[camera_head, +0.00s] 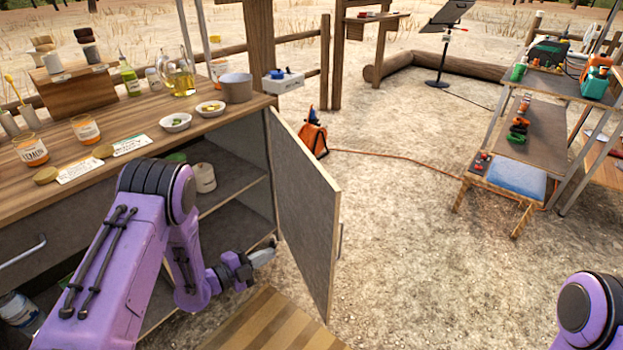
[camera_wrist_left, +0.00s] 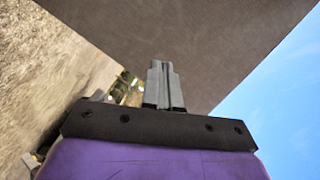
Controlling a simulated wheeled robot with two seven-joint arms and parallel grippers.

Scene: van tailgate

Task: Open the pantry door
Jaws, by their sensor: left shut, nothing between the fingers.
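The pantry door (camera_head: 305,215) is a grey panel hinged at the right end of the wooden-topped cabinet. It stands swung well open, with its handle (camera_head: 340,240) on the far right side. My left gripper (camera_head: 264,256) is shut and empty, low in front of the cabinet opening, on the inner side of the door. In the left wrist view the shut fingers (camera_wrist_left: 163,84) point toward a broad brown-grey panel (camera_wrist_left: 190,35), probably the door. I cannot tell whether they touch it. Of my right arm only a purple link shows at the lower right; its gripper is out of view.
The counter (camera_head: 130,110) carries jars, small bowls, a pitcher (camera_head: 178,75) and a pot (camera_head: 236,88). Bare ground lies right of the door; an orange object (camera_head: 313,138) and a workbench (camera_head: 535,130) stand beyond.

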